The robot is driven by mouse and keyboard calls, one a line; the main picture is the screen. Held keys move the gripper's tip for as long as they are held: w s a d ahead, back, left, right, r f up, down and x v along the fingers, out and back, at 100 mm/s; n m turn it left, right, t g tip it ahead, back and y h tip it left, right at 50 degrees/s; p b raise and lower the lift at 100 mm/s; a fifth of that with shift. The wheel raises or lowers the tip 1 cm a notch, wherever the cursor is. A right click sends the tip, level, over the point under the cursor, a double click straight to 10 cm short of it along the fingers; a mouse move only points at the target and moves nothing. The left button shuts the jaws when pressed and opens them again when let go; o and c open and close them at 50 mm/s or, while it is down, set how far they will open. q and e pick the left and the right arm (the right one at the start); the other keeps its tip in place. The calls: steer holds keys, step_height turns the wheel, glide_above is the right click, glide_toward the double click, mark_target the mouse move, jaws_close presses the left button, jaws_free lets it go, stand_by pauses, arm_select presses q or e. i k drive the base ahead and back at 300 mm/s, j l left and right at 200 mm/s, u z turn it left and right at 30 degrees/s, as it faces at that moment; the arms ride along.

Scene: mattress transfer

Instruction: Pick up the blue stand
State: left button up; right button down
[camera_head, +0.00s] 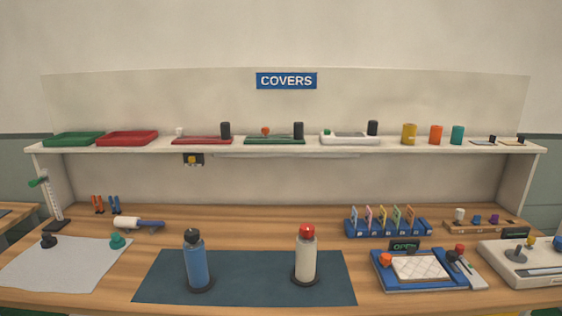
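A blue stand (388,229) sits at the back right of the wooden bench, with several upright coloured cards in it. In front of it is a blue tray-like base (395,284) with a white quilted pad (420,268) and an "OPEN" display (405,246). A blue cylinder with a black top (197,264) stands upright on the dark mat. Neither of my grippers shows in the head view.
A white cylinder with a red top (306,258) shares the dark mat (250,289). A shelf (290,150) labelled "COVERS" overhangs the bench's back, bearing trays and cups. A joystick console (522,272) is at right. The bench behind the mat's middle is clear.

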mark_target(199, 280)
steer(key=i+j, duration=0.25)
steer(key=j, duration=0.15)
steer(key=i+j, duration=0.2)
steer(key=j, duration=0.15)
steer(key=i+j, duration=0.25)
steer(key=j, duration=0.15)
steer(key=k+j, duration=0.15)
steer(key=j, duration=0.15)
steer(key=k+j, duration=0.15)
steer(key=j, duration=0.15)
steer(key=i+l, duration=0.4)
